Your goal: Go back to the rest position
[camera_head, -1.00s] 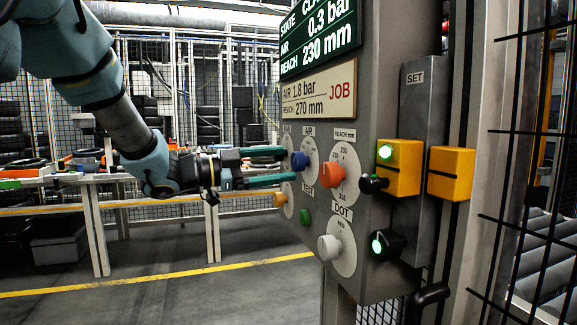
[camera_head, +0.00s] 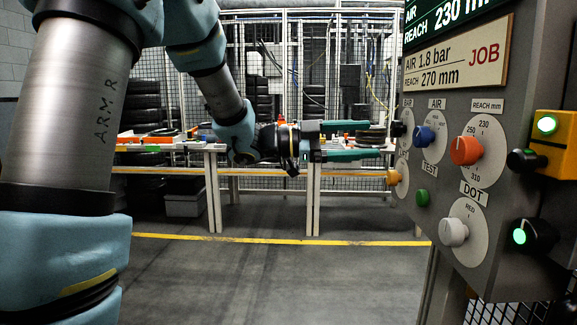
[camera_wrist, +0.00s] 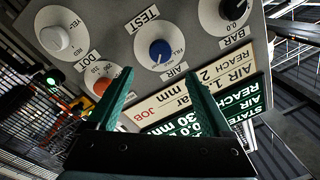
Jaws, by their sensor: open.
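My gripper (camera_head: 368,140) is open and empty, level with the control panel and a little to its left in the head view. Its two teal fingers point right, at the panel, with a gap before the blue AIR knob (camera_head: 424,136). In the wrist view my gripper (camera_wrist: 155,84) has its fingers spread, with nothing between them. The panel appears upside down there, showing the blue AIR knob (camera_wrist: 160,51) beyond the fingertips. The orange REACH knob (camera_head: 466,150) and white DOT knob (camera_head: 454,232) sit further right on the panel.
A green display (camera_head: 455,15) and a JOB plate (camera_head: 456,56) top the panel. Work tables (camera_head: 212,195) and stacked tyres stand behind. The floor below my gripper is clear.

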